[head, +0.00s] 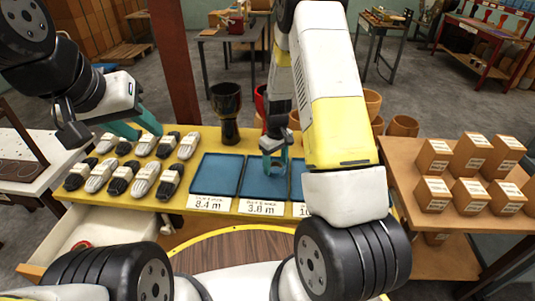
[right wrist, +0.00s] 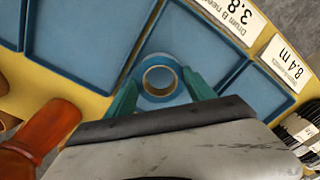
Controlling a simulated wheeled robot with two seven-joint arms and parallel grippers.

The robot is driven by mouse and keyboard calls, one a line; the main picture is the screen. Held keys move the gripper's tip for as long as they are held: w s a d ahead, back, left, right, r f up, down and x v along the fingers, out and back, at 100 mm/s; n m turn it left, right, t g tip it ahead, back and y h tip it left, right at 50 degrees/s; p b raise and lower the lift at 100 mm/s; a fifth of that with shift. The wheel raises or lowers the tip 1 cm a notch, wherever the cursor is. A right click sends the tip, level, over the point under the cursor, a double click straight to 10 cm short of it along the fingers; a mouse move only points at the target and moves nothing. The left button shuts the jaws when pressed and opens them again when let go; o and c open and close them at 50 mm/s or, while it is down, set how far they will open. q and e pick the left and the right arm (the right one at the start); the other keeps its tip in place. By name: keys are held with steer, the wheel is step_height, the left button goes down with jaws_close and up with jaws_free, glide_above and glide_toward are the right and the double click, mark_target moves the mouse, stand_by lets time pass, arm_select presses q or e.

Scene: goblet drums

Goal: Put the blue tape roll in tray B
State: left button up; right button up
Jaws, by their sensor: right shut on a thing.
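The blue tape roll (right wrist: 160,59) is a ring with a pale inner core. My right gripper (head: 272,160) is shut on it, with one teal finger on each side in the right wrist view. The roll is over the middle blue tray, tray B (head: 258,173), whose label reads 3.8 m; the label also shows Drum B in the right wrist view. I cannot tell whether the roll touches the tray floor. In the head view the roll is mostly hidden by the fingers. My left gripper (head: 138,124) is open and empty above the shoe-like items at the left.
The 8.4 m tray (head: 215,173) lies to the left of tray B and another tray (head: 297,180) to its right, partly hidden by my arm. Goblet drums (head: 227,112) stand behind. Several black and white items (head: 120,180) fill the left side. Cardboard boxes (head: 470,155) stand right.

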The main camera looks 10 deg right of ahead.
steer(key=shift+f, duration=1.7)
steer(key=o, duration=1.1)
steer(key=shift+f, duration=0.15)
steer(key=s+a+r+m+t+y, duration=0.1)
steer(key=s+r, duration=0.3)
steer(key=r, duration=1.1)
steer(key=s+r+m+t, duration=0.15)
steer(key=s+r, duration=0.25)
steer(key=r, duration=1)
steer(key=s+r+m+t, duration=0.1)
steer(key=s+r+t, duration=0.1)
steer(key=s+r, duration=0.3)
steer(key=s+a+r+m+t+y, duration=0.1)
steer(key=s+r, duration=0.4)
steer(key=s, duration=0.6)
steer(key=shift+s+a+m+t, duration=0.15)
steer(key=shift+s+m+t, duration=0.05)
steer(key=shift+m+t, duration=0.15)
